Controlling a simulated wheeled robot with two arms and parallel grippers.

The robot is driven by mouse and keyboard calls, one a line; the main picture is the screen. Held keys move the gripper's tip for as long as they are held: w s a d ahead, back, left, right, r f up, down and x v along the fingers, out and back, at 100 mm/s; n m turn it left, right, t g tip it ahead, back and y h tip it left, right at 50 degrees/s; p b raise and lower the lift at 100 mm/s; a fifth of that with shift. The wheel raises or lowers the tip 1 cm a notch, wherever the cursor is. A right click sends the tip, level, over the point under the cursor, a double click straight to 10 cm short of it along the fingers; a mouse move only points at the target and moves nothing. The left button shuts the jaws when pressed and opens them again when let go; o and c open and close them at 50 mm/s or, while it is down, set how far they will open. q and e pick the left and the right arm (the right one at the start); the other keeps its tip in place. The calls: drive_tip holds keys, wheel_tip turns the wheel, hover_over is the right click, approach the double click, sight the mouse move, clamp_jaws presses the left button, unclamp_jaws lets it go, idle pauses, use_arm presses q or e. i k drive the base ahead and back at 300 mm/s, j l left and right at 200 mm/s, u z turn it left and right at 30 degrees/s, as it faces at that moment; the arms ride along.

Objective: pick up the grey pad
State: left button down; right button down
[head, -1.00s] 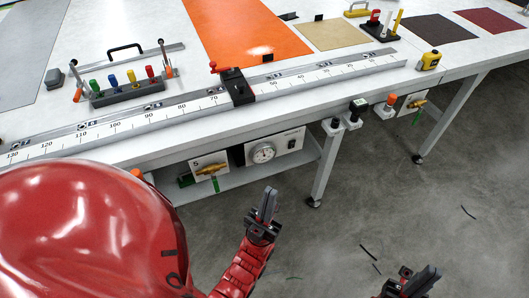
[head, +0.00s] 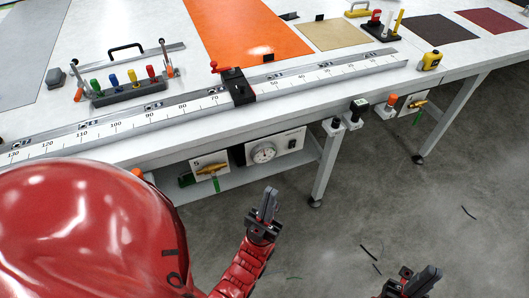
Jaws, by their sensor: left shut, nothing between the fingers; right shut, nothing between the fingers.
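Two grey things lie on the white table in the head view, and I cannot tell for sure which is the grey pad. One is a large flat light-grey sheet (head: 30,48) at the far left. The other is a small dark-grey block (head: 54,78) near the sheet's right edge. My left gripper (head: 267,203) is shut and empty, in front of the table and below its top. My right gripper (head: 424,280) is shut and empty at the lower right, over the floor. Both are far from either grey thing.
A long ruler rail (head: 180,108) with a black slider (head: 238,88) runs along the table's front. Behind it are a rack of coloured pegs (head: 122,93), a black handle (head: 126,49) and an orange sheet (head: 240,35). A yellow tape measure (head: 431,61) sits at the right. Knobs and a gauge (head: 263,153) hang below.

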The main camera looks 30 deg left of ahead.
sight(55, 78)
drive_tip(key=u, duration=2.35)
drive_tip(key=i+l+u, duration=0.1)
drive_tip(key=l+u, duration=0.35)
drive_tip(key=l, duration=0.2)
